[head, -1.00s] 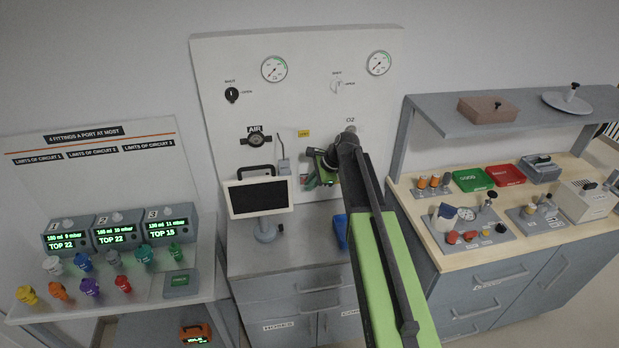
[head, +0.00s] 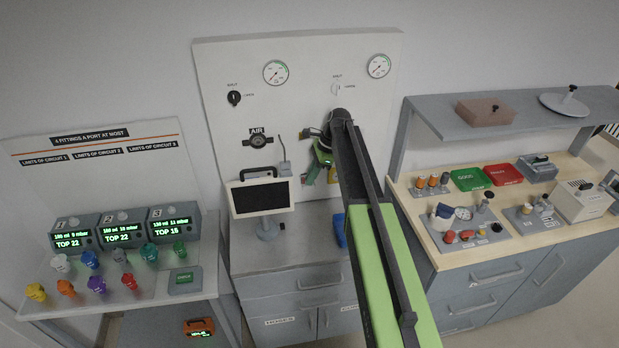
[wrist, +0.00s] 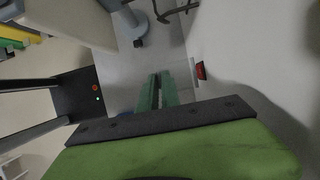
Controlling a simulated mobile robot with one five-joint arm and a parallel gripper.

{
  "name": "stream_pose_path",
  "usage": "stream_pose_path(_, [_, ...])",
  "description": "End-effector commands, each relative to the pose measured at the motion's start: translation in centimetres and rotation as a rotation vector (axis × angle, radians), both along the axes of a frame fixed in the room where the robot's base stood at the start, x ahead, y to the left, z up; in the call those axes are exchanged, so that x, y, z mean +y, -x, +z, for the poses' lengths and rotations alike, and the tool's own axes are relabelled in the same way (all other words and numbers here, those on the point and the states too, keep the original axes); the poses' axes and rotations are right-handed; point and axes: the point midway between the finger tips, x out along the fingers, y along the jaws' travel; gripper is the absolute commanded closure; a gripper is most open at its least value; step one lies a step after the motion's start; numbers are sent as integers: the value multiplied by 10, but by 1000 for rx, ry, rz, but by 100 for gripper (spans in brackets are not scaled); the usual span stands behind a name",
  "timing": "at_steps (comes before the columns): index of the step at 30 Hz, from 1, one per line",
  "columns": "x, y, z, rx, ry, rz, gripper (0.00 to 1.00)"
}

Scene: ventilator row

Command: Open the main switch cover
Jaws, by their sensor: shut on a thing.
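The cover itself cannot be made out clearly in either view. A small red part (wrist: 201,71) beside a thin grey edge shows on the panel, to the right of the fingers in the wrist view; I cannot tell whether it is the main switch.
A monitor (head: 262,197) stands on the grey cabinet (head: 290,252), left of my arm. Its foot is near the fingers in the wrist view. The wall panel (head: 225,85) carries gauges, knobs and an AIR outlet (head: 258,141). A wooden bench (head: 430,215) with a shelf stands at right.

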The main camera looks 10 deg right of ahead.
Motion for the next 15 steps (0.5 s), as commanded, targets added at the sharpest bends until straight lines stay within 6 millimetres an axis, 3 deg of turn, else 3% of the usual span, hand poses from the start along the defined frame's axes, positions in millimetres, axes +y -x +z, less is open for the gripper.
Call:
stream_pose_path(5, [-3,0,-1,0,6,-2,100])
stream_pose_path(6, [-3,0,-1,0,6,-2,90])
stream_pose_path(10, [-2,0,-1,0,5,-2,73])
stream_pose_path(15, [-1,0,0,-1,3,0,71])
